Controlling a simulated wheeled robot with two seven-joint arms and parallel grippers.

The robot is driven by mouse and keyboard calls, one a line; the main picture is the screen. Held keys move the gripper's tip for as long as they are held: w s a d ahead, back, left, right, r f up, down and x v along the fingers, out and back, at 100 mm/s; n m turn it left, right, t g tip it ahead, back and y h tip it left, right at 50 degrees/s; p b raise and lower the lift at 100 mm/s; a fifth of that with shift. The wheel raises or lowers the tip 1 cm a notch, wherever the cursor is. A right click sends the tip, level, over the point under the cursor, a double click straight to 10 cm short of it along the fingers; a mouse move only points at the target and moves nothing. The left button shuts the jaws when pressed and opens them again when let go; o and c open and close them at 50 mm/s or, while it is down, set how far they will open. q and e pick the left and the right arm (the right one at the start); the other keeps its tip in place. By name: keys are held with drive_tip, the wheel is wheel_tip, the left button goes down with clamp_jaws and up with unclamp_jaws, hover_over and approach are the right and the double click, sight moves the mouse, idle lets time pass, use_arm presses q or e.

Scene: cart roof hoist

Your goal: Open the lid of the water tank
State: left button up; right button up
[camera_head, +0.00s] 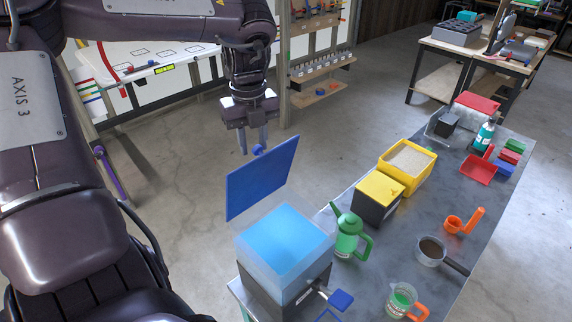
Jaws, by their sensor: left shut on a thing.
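The water tank (285,240) stands at the near left end of the grey table. It has clear walls, blue water inside and a dark base. Its blue lid (262,182) stands steeply tilted up along the tank's far left edge, so the water surface is uncovered. A small round blue knob (259,150) shows at the lid's upper part. My left gripper (253,148) reaches down from above, with its fingers shut on the knob. My right gripper is not in view.
A green watering can (347,236) stands close right of the tank. Behind it are a yellow-topped dark box (379,190) and a yellow bin (407,163). A pan (431,251) and a measuring jug (400,300) stand to the right. Floor left of the tank is clear.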

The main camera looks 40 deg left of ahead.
use_arm(q)
drive_tip(key=shift+a+f, duration=0.2)
drive_tip(key=shift+a, duration=0.9)
drive_tip(key=shift+a+f, duration=0.15)
drive_tip(key=shift+a, duration=0.95)
drive_tip(key=o, duration=0.4)
drive_tip(key=shift+s+r, duration=0.15)
drive_tip(key=shift+s, duration=0.05)
drive_tip(key=shift+w, duration=0.1)
